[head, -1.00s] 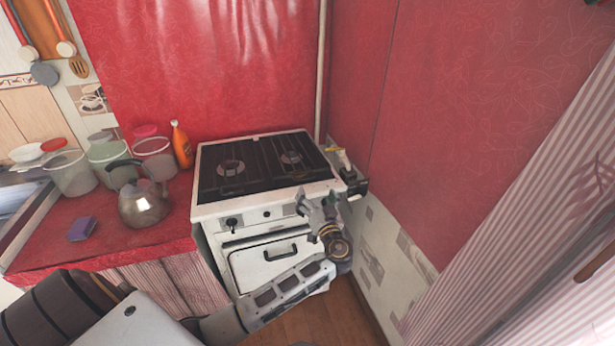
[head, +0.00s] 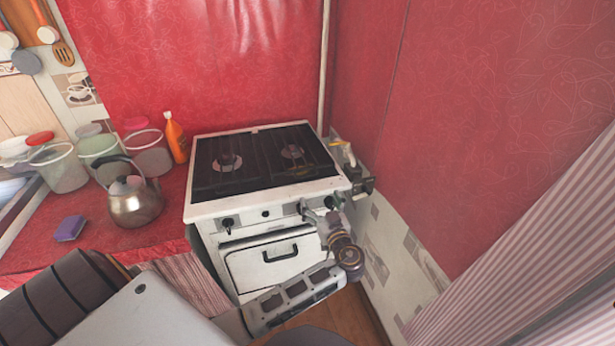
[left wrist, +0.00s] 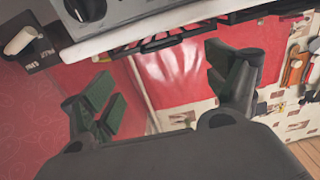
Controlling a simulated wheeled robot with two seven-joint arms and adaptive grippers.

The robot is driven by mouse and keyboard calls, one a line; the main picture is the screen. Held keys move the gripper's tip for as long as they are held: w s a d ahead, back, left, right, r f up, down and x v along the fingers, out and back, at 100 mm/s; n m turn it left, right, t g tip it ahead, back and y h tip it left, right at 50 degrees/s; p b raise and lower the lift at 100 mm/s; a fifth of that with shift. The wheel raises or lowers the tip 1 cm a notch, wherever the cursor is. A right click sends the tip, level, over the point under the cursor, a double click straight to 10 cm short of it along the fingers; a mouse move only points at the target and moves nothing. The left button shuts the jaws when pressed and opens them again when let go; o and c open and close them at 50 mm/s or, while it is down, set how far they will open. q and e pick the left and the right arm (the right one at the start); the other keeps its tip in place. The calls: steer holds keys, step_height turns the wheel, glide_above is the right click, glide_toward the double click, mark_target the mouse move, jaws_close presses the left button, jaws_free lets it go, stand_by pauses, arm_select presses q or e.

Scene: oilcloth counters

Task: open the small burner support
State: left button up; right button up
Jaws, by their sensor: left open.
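The white stove (head: 263,195) stands against the red wall, with a black grate over its burners on the dark cooktop (head: 238,168). The right burner (head: 292,152) looks the smaller one, and the grate lies flat over it. My left gripper (head: 325,207) is at the stove's front right corner, in front of the control panel and just below the cooktop edge. In the left wrist view its two fingers (left wrist: 166,78) are spread with nothing between them. The stove edge, a knob and the black grate (left wrist: 175,38) show beyond them. My right gripper is in neither view.
A dark box with a pale handle (head: 358,180) sits by the stove's right side, close to my gripper. A kettle (head: 135,205), clear tubs, an orange bottle (head: 175,138) and a purple sponge (head: 70,228) are on the red counter to the left. The right wall is close.

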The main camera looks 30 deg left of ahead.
mark_target(307, 176)
arm_select(q)
steer(key=shift+w+a, duration=0.1)
steer(key=p+x, duration=0.1)
steer(key=x, duration=1.1)
steer(key=shift+w+a, duration=0.4)
steer(key=shift+w, duration=0.05)
steer(key=shift+w+a, duration=0.1)
steer(key=shift+a, duration=0.1)
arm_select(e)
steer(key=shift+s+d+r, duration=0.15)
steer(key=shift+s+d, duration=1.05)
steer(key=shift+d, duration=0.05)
